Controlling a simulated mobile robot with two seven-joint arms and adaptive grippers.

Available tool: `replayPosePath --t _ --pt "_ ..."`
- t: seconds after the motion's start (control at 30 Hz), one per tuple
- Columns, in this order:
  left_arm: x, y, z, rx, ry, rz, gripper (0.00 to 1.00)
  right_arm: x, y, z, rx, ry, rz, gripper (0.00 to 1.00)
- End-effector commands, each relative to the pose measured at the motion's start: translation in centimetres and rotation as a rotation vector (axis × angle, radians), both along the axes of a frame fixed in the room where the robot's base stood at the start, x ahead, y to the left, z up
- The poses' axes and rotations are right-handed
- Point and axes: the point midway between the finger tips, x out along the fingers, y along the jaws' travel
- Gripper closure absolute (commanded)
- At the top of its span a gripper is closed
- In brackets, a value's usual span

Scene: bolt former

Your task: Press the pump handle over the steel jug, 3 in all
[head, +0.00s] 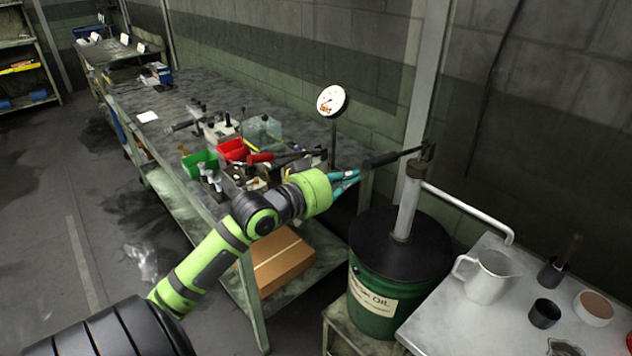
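The pump handle (395,157) is a dark lever with a thick black grip. It sticks out left, about level, from the top of a grey pump column (409,205) on a green oil drum (372,306). The pump's pale spout (468,208) runs right and bends down at its end. The steel jug (492,279) stands upright on the right table, with its mouth below the spout's end. My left gripper (357,177), with teal fingers, is just left of and slightly below the grip's end. Its fingertips look close together; any gap is unclear. My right gripper is out of view.
A dark cup (544,313), a holder with a brown-handled tool (554,270) and a round pot (593,308) stand near the jug.

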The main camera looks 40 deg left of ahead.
Motion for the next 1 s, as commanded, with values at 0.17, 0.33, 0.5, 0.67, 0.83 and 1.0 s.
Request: replayPosePath --t 0.17,0.33,0.5,0.67,0.83,1.0 --pt "-3.4 0.4 -0.3 0.002 -0.004 0.000 1.00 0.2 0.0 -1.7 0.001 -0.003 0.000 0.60" --pt "-5.8 0.8 0.0 0.001 -0.007 0.001 1.00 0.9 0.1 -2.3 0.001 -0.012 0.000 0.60" --pt "-7.1 0.9 0.3 0.001 -0.010 0.001 1.00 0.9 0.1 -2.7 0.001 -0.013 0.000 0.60" --pt "-7.5 1.0 0.5 0.001 -0.012 0.000 1.00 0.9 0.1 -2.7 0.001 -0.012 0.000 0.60" --pt "-7.5 1.0 0.6 0.001 -0.013 0.000 1.00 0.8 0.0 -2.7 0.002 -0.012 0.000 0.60" --pt "-7.5 1.0 0.6 0.001 -0.013 0.000 1.00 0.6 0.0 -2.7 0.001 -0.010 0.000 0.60"
